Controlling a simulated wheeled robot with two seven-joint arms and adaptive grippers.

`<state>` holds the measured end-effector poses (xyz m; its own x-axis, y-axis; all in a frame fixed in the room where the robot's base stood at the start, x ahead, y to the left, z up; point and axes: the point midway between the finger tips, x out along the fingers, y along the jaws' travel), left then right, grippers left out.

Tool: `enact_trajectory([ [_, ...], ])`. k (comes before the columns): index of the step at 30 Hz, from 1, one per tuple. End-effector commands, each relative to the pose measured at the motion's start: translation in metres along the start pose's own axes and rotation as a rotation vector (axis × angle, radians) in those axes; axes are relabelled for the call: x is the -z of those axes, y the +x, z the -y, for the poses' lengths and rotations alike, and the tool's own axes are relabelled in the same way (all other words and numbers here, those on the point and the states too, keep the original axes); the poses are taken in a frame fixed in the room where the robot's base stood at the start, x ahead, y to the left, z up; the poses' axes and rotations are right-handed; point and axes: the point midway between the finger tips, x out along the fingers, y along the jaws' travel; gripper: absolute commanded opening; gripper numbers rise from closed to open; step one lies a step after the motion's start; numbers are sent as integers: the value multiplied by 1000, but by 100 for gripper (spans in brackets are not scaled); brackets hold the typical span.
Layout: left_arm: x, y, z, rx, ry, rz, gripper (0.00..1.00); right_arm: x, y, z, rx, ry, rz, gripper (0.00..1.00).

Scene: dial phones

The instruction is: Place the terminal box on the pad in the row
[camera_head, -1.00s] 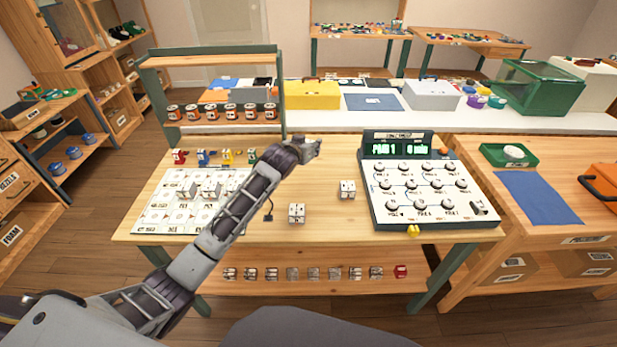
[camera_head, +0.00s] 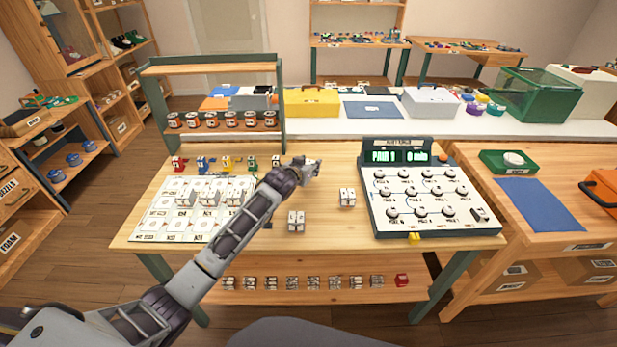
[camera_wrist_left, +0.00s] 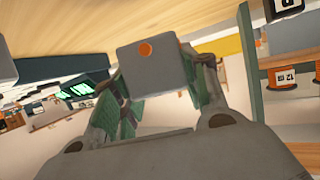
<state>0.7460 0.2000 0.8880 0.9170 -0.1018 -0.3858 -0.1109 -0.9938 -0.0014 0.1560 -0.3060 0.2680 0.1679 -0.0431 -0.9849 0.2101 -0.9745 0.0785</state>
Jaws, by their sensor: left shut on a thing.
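My left gripper (camera_head: 304,170) is above the back middle of the work table. In the left wrist view the gripper (camera_wrist_left: 155,85) is shut on a grey box (camera_wrist_left: 143,75) with an orange dot on its face; in the head view this box is hard to make out. A white pad sheet (camera_head: 160,226) with printed cells lies at the left of the table. Several terminal boxes, among them one (camera_head: 185,198), stand in a row on it. Two loose terminal boxes (camera_head: 296,220) and (camera_head: 347,197) stand mid-table. My right gripper is not in view.
A dial console (camera_head: 430,188) with a green display stands at the table's right. Small coloured items, including a red one (camera_head: 178,163), line the back left edge below a rack (camera_head: 208,69) of spools. More boxes sit on the lower shelf (camera_head: 320,292). The table's front middle is clear.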

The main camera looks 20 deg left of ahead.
Motion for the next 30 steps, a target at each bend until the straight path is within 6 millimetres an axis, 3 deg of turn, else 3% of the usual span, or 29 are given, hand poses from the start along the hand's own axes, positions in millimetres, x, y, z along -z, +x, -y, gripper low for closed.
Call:
enact_trajectory([
  [15, -10, 4, 0, 0, -1, -1, 19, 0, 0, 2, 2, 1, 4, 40],
  [24, -37, 15, 0, 1, 0, 2, 19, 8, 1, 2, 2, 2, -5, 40],
  [30, -42, 18, 0, -1, -1, -1, 19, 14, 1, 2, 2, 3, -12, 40],
])
